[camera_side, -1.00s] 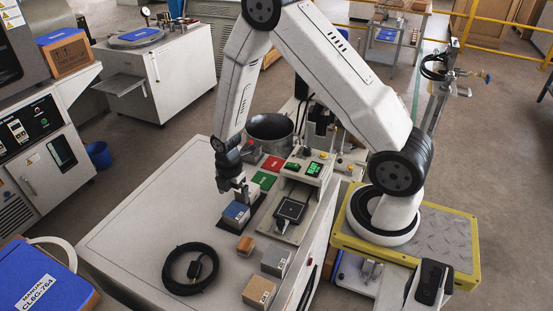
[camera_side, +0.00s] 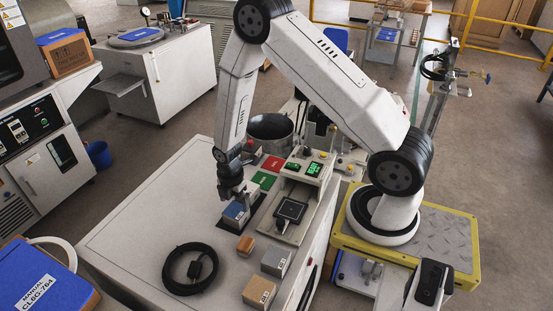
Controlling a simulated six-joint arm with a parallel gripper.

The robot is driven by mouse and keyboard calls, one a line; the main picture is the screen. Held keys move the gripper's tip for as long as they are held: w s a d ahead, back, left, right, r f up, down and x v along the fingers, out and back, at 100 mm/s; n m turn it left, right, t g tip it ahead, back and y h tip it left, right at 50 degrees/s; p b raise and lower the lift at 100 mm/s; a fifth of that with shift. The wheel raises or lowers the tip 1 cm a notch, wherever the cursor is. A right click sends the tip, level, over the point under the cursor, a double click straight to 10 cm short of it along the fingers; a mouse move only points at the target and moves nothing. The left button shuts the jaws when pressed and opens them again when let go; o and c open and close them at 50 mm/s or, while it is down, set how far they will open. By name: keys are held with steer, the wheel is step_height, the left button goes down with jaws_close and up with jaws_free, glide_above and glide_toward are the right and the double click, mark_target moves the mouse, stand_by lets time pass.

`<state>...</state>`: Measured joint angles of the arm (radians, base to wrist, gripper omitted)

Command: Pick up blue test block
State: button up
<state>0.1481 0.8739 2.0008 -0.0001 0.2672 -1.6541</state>
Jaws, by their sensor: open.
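The blue test block (camera_side: 235,214) sits on a dark pad on the white bench, left of the weighing device. It has a blue top and a pale label on its front side. My gripper (camera_side: 236,200) points down right over the block, with its fingers at the block's top. The fingers are apart. Whether they touch the block's sides is too small to tell.
Right of the block stands a device with a dark plate (camera_side: 291,210). An orange block (camera_side: 246,245), a grey block (camera_side: 275,262), a tan block (camera_side: 259,291) and a coiled black cable (camera_side: 190,268) lie nearer the front. Green (camera_side: 264,180) and red (camera_side: 273,163) pads lie behind. The bench's left side is clear.

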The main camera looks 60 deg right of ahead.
mark_target(236, 210)
steer(key=shift+a+f, duration=0.1)
steer(key=shift+f, duration=2.35)
jaws_close()
steer(key=shift+r, duration=0.3)
steer(key=shift+r, duration=0.9)
steer(key=s+a+r, duration=0.1)
steer(key=s+r, duration=0.9)
steer(key=s, duration=0.4)
steer(key=shift+a+r, duration=0.25)
steer(key=shift+r, duration=0.1)
